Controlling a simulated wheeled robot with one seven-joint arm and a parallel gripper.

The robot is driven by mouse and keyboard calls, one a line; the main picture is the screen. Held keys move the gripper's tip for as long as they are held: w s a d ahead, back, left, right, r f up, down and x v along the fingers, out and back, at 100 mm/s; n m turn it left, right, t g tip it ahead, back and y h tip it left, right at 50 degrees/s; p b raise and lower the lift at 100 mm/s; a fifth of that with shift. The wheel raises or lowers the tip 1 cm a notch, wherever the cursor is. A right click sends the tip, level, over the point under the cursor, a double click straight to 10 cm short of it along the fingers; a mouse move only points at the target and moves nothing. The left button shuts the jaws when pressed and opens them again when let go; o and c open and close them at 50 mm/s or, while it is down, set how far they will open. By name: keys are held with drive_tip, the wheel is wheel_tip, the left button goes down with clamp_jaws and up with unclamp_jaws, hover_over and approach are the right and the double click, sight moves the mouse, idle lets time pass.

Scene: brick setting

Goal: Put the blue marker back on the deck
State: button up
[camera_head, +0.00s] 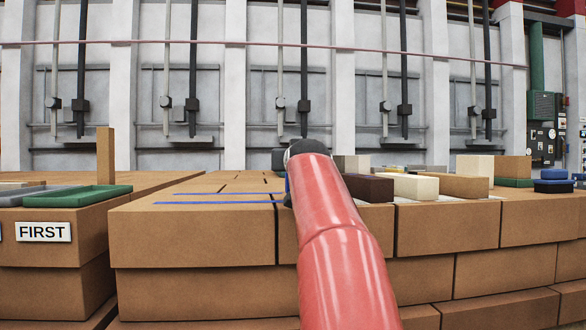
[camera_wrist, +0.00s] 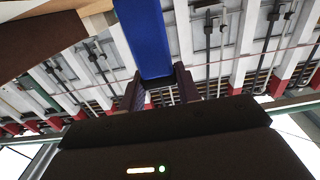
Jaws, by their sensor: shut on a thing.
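The blue marker (camera_wrist: 145,38) shows in the wrist view as a long blue block running up out of the frame. My gripper (camera_wrist: 160,88) is shut on its near end, with one dark finger on each side. In the head view my red arm covers most of the gripper and marker; only a thin blue sliver (camera_head: 287,184) shows at the arm's left edge, and I cannot tell for sure that it is the marker. The brick deck (camera_head: 190,225) has blue lines (camera_head: 215,193) on its top, left of my arm. Whether the marker touches the deck is hidden.
A dark brown block (camera_head: 368,188), a cream block (camera_head: 412,186) and a tan block (camera_head: 460,186) stand right of my arm. A green tray (camera_head: 88,196) lies at the left above a FIRST sign (camera_head: 43,232). Blue pieces (camera_head: 553,182) sit far right. The deck's left top is mostly clear.

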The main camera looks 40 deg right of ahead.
drive_tip(key=shift+f, duration=0.25)
drive_tip(key=shift+f, duration=0.2)
drive_tip(key=o, duration=0.8)
drive_tip(key=b+v, duration=0.1)
drive_tip(key=v, duration=0.1)
drive_tip(key=r+b+v, duration=0.1)
drive_tip(key=v, duration=0.2)
drive_tip(key=b+v, duration=0.1)
drive_tip(key=v, duration=0.1)
drive_tip(key=shift+s+a+r, duration=0.1)
drive_tip(key=shift+s+r, duration=0.05)
drive_tip(key=shift+s, duration=0.3)
drive_tip(key=shift+s+a, duration=0.1)
